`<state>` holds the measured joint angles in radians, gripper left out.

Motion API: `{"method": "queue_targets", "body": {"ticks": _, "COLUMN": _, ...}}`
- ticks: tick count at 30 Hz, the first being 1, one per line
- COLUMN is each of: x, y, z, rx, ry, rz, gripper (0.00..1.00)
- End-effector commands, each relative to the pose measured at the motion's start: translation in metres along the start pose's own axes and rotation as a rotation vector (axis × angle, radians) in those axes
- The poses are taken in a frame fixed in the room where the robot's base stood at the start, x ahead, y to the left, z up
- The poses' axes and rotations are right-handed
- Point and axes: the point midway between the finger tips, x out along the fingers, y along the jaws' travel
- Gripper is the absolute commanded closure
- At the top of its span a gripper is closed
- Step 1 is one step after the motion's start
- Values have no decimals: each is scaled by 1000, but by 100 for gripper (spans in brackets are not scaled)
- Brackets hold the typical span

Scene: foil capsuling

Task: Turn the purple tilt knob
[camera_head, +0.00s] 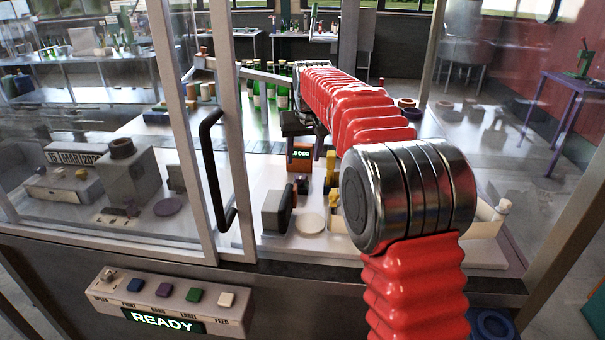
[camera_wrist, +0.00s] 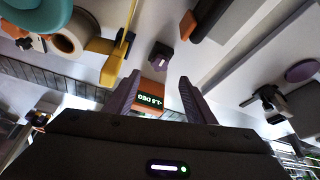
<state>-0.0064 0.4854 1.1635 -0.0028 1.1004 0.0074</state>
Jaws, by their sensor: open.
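The purple tilt knob (camera_wrist: 160,56), with a pale mark on its face, shows in the wrist view just beyond my fingertips and roughly midway between them. My gripper (camera_wrist: 160,76) is open, its two dark purple fingers apart with nothing between them; I see no contact with the knob. An orange display (camera_wrist: 153,91), upside down in this view, shows a reading in DEG behind the fingers. In the head view my gripper (camera_head: 304,150) hangs above the bench by the orange display (camera_head: 300,160). I cannot make out the knob clearly there.
A yellow part (camera_wrist: 112,60) and a cream ring (camera_wrist: 68,42) sit left of the fingers in the wrist view. Green bottles (camera_head: 277,92) stand behind my arm. A glass door with a black handle (camera_head: 212,170) is to the left. A button panel (camera_head: 165,298) reads READY.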

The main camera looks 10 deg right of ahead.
Motion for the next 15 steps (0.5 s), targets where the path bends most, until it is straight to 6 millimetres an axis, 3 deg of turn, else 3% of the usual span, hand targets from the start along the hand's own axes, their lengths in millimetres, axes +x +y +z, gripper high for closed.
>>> {"method": "queue_targets", "body": {"ticks": 15, "x": 79, "y": 0, "z": 0, "rx": 0, "ry": -2, "rz": 0, "gripper": 50}}
